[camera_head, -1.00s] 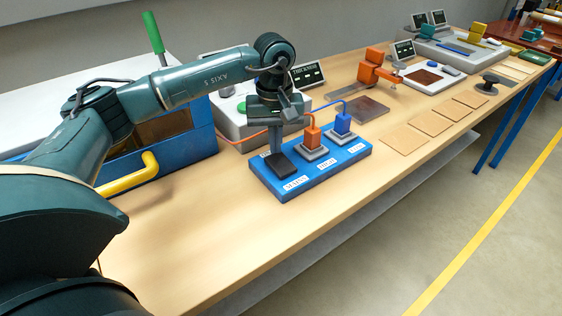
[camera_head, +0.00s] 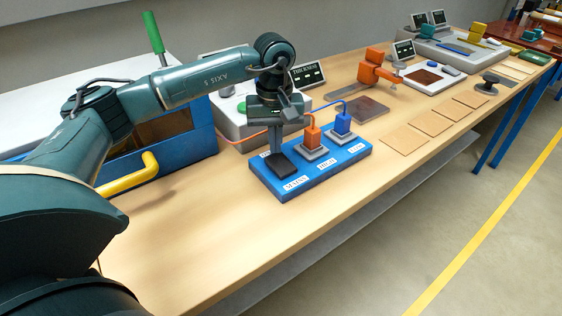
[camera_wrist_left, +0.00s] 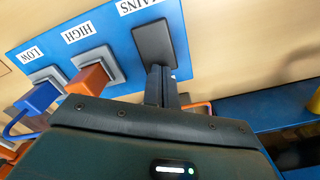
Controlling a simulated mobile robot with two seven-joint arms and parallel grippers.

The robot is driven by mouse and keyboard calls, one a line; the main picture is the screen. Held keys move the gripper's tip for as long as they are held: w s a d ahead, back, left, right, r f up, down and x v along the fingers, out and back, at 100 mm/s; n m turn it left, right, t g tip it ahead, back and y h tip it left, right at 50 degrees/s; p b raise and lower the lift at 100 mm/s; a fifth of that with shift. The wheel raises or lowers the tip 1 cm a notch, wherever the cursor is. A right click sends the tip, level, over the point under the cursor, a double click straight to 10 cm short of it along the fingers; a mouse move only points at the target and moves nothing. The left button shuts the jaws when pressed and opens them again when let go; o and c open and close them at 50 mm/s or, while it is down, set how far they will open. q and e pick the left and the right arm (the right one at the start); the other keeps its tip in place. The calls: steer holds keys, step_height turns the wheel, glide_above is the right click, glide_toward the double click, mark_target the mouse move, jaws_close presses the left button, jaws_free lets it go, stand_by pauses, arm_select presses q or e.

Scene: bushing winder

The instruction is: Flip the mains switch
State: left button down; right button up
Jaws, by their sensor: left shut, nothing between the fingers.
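The mains switch is a dark rocker (camera_head: 281,169) at the left end of a blue panel (camera_head: 318,180), behind its MAINS label. It also shows in the left wrist view (camera_wrist_left: 155,42), partly covered by my fingers. My left gripper (camera_head: 276,150) points down at the rocker's far end, its fingers shut together with nothing between them. In the left wrist view the fingertips (camera_wrist_left: 159,70) overlap the rocker's edge; I cannot tell how hard they touch. My right gripper is not in view.
An orange plug (camera_head: 312,131) and a blue plug (camera_head: 342,124) with cables stand in the HIGH and LOW sockets beside the switch. A grey box with a thickness display (camera_head: 307,74) is behind. The bench front is clear.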

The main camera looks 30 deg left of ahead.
mark_target(276, 158)
arm_select(q)
steer(key=shift+f, duration=0.3)
steer(key=shift+f+b, duration=0.75)
steer(key=shift+f, duration=0.05)
stand_by(0.4)
steer(key=shift+r+p, duration=2.4)
steer(key=shift+r, duration=1.25)
steer(key=shift+f, duration=0.1)
